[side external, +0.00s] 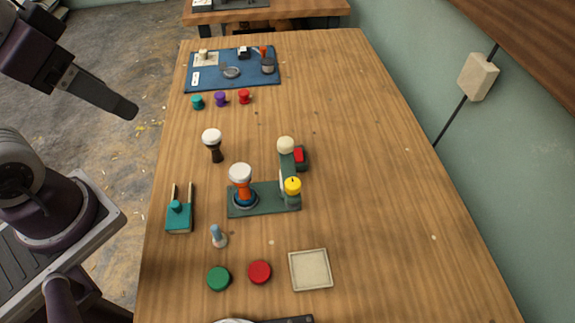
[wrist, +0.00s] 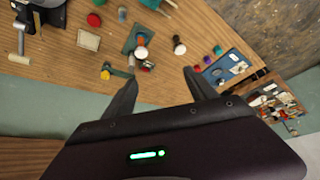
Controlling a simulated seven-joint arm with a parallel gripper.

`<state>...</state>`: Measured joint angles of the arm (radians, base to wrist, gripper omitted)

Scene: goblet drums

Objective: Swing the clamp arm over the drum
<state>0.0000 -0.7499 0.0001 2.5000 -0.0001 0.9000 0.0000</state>
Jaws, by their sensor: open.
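An orange goblet drum (side external: 241,182) with a white head stands upright on the left part of a green base plate (side external: 263,208). The green clamp arm (side external: 287,166) runs from near a yellow knob (side external: 292,186) back to a cream pad (side external: 285,145), beside the drum and not over it. A red block (side external: 299,155) is beside the arm. In the wrist view the drum (wrist: 140,52) and yellow knob (wrist: 105,74) are small and far off. My gripper (wrist: 160,77) is open and empty, high at the left, away from the clamp; in the side view only part shows.
A dark goblet drum (side external: 212,146) stands behind the base. A teal forked piece (side external: 178,217) and a blue-topped peg (side external: 219,236) are at left. Green (side external: 218,278) and red (side external: 259,271) discs and a cream tray (side external: 310,270) are in front. The table's right side is clear.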

